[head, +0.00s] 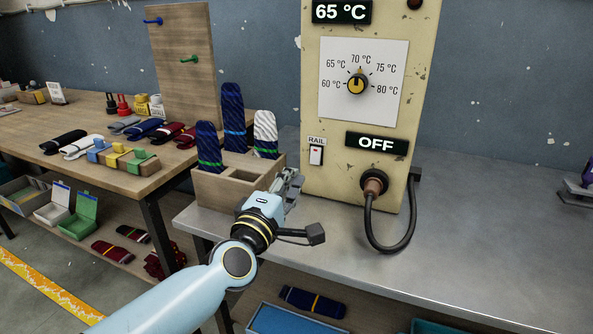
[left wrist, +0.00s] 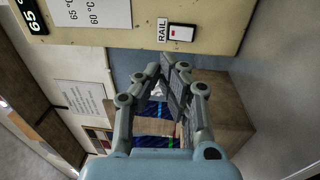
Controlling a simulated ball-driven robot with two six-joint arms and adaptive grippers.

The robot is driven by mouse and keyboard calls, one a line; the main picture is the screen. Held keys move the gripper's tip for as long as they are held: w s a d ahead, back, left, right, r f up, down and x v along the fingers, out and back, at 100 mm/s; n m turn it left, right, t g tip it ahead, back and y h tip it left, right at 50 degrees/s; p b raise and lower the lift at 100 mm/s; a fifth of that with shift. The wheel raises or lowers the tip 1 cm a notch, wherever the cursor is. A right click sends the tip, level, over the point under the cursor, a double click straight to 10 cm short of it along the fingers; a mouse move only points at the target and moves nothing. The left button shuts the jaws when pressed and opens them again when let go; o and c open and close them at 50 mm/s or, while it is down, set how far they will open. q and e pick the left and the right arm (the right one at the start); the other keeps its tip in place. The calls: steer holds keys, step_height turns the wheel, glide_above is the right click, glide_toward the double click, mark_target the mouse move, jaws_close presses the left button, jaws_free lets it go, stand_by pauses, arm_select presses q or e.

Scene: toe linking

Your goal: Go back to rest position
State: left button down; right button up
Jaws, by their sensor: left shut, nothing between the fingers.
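My left arm reaches in from the lower left in the head view. Its gripper (head: 290,182) is shut and empty, just in front of the wooden sock box's right end and below the RAIL switch. The left wrist view shows its fingers (left wrist: 167,78) together, apart from the RAIL switch (left wrist: 181,33). In the head view the switch (head: 316,154) sits on the cream control panel (head: 335,185). The panel's displays read 65 °C and OFF, and its dial (head: 357,84) points up near 70 °C. My right gripper is not in view.
The wooden box (head: 215,191) holds upright striped socks and stands near my gripper. A dark cable (head: 372,235) loops from the panel's plug over the grey table (head: 480,230). The table's right side is mostly clear. Another table (head: 70,170) at left carries folded socks and blocks.

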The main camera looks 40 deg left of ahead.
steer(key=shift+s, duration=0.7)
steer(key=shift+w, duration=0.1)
